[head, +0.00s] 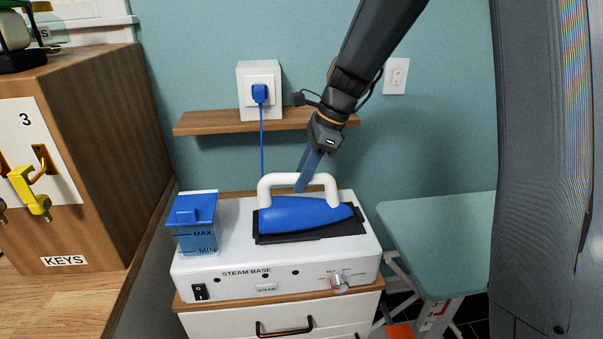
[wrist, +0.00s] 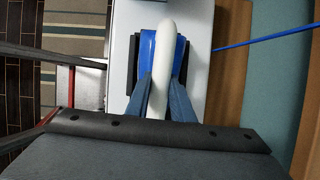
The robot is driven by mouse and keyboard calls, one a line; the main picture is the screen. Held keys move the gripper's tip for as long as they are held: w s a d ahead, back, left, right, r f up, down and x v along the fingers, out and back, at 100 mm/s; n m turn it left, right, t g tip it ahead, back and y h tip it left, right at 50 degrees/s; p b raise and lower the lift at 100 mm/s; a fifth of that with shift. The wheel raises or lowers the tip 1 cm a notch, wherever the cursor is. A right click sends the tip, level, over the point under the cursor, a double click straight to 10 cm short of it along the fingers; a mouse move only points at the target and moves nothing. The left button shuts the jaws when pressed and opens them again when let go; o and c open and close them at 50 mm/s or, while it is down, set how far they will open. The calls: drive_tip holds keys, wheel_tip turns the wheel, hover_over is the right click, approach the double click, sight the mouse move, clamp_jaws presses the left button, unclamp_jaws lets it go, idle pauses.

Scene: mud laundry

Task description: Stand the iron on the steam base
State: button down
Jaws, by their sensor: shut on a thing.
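The blue iron (head: 298,214) with its white handle (head: 298,180) is over the dark rest pad on top of the white steam base (head: 278,266). Its sole looks flat along the pad; I cannot tell whether it touches. My gripper (head: 302,186) reaches down from above and is shut on the white handle. In the wrist view, the two blue fingers (wrist: 159,98) lie on both sides of the handle (wrist: 163,70), with the blue iron body (wrist: 147,46) beneath. The blue water tank (head: 194,226) stands at the left end of the steam base.
A blue plug (head: 260,93) sits in the wall socket, with its cord hanging behind the base. A wooden shelf (head: 215,122) is on the wall. A wooden key cabinet (head: 105,140) stands left. A pale green ironing board (head: 440,235) is at the right.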

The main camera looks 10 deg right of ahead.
drive_tip(key=shift+r, duration=0.1)
drive_tip(key=c, duration=1.5)
unclamp_jaws()
drive_tip(key=shift+o, duration=0.2)
drive_tip(key=b+v, duration=0.1)
drive_tip(key=v, duration=0.6)
drive_tip(key=shift+d+r+b, duration=0.15)
drive_tip(key=shift+r+b, duration=0.1)
drive_tip(key=shift+b, duration=0.05)
wheel_tip(320, 180, up, 7)
drive_tip(key=p, duration=0.7)
